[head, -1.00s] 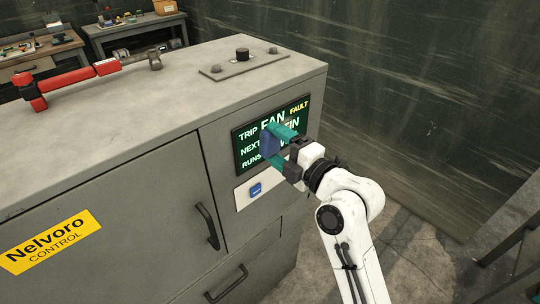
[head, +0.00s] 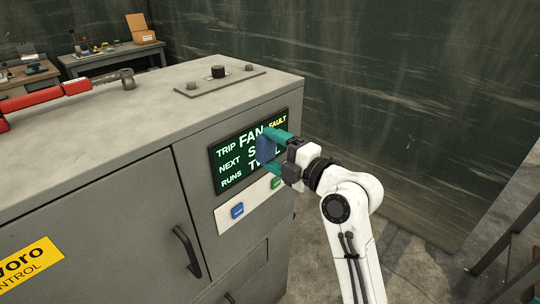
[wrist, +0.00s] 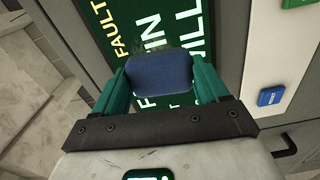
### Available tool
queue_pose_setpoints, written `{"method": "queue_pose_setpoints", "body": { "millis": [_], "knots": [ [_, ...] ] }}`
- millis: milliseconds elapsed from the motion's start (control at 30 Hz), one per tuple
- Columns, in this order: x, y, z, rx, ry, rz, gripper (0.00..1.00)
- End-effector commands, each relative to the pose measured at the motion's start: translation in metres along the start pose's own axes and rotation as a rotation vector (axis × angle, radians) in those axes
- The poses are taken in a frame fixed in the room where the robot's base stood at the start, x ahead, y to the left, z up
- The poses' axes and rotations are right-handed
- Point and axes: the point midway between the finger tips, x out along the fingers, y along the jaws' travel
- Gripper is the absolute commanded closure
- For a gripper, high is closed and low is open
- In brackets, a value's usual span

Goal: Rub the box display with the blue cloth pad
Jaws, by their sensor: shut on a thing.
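The box display (head: 229,163) is a dark green panel with white and yellow text on the front of the grey control box (head: 130,185). My gripper (head: 270,152) has green fingers and is shut on the blue cloth pad (head: 264,150). The pad is held at the right part of the display, in front of its text; I cannot tell whether it touches. In the wrist view, the pad (wrist: 160,75) sits between the fingers and covers part of the display (wrist: 190,22), with FAULT text beside it.
A blue button (head: 237,211) and a green button (head: 277,183) sit on a pale strip below the display. A red-handled tool (head: 40,97) lies on the box top, near a plate with a black knob (head: 218,72). Benches (head: 110,55) stand at the back left.

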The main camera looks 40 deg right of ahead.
Motion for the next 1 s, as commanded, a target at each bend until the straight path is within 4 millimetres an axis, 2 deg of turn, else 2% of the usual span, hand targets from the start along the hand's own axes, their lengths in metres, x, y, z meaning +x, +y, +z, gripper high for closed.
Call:
{"method": "queue_pose_setpoints", "body": {
  "millis": [300,467,833,1000],
  "knots": [
    [0.0,0.001,0.027,-0.001,-0.004,0.003,0.51],
    [-0.001,0.002,0.036,0.0,-0.003,0.003,0.51],
    [-0.003,-0.003,0.037,-0.001,-0.001,0.001,0.51],
    [-0.002,-0.003,0.029,-0.001,0.001,0.0,0.51]
  ]
}}
